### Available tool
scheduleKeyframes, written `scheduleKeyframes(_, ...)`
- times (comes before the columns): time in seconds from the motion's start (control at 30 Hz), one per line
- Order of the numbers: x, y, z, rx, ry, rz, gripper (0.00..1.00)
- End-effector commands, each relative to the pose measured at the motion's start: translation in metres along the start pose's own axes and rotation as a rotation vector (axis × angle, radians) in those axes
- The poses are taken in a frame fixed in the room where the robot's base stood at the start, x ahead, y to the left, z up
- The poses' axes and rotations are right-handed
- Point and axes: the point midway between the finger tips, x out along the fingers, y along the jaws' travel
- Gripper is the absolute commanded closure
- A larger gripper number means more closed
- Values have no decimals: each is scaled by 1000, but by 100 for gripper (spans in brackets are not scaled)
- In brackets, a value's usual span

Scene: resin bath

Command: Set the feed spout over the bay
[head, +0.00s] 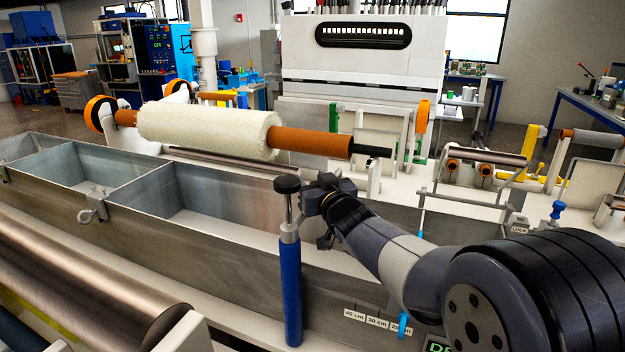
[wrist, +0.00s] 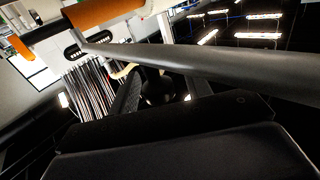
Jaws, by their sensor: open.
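A grey metal trough (head: 110,247) with open, divided bays runs across the head view. One empty bay (head: 215,208) lies left of my gripper. A blue upright post (head: 290,290) with a grey upper rod and black knob (head: 288,184) stands at the trough's near side. I cannot tell for certain which part is the feed spout. My gripper (head: 318,198) is just right of the post's top, open; contact with it cannot be told. In the wrist view a long grey bar (wrist: 215,64) crosses in front of my dark gripper, whose fingers are hard to make out.
A white roll (head: 205,130) on an orange core (head: 310,142) lies across the rear of the trough. A steel roller (head: 80,275) is at front left. A scale label (head: 377,322) and a light blue hook (head: 403,325) are on the near side. Small rollers stand at right.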

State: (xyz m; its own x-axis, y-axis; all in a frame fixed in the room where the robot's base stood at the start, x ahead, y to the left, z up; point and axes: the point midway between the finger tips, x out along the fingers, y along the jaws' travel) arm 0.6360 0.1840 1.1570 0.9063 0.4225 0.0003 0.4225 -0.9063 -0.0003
Motion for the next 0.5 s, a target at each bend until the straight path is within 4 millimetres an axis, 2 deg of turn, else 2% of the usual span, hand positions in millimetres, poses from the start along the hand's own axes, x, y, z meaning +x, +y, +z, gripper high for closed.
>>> scheduleKeyframes(0.27, 1, 0, 0, 0, 0, 0, 54)
scheduleKeyframes(0.5, 1, 0, 0, 0, 0, 0, 72)
